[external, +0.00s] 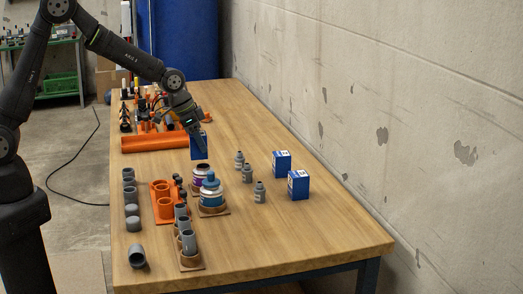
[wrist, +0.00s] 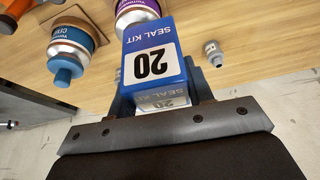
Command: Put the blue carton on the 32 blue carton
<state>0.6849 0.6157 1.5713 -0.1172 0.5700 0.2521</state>
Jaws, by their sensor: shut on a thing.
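My gripper (external: 196,133) is shut on a blue carton (external: 200,150) and holds it above the table, behind the tins. Two more blue cartons stand on the table to the right of my gripper: a rear one (external: 281,163) and a nearer one (external: 298,185). Both have white label faces, with numbers too small to read. I cannot tell which is the 32 carton.
Several small grey bottles (external: 247,173) stand between the tins (external: 212,195) and the two cartons. Grey pipe pieces (external: 131,210) and orange fittings (external: 162,200) fill the left side. An orange pipe (external: 155,144) lies farther back. The table's right front is clear.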

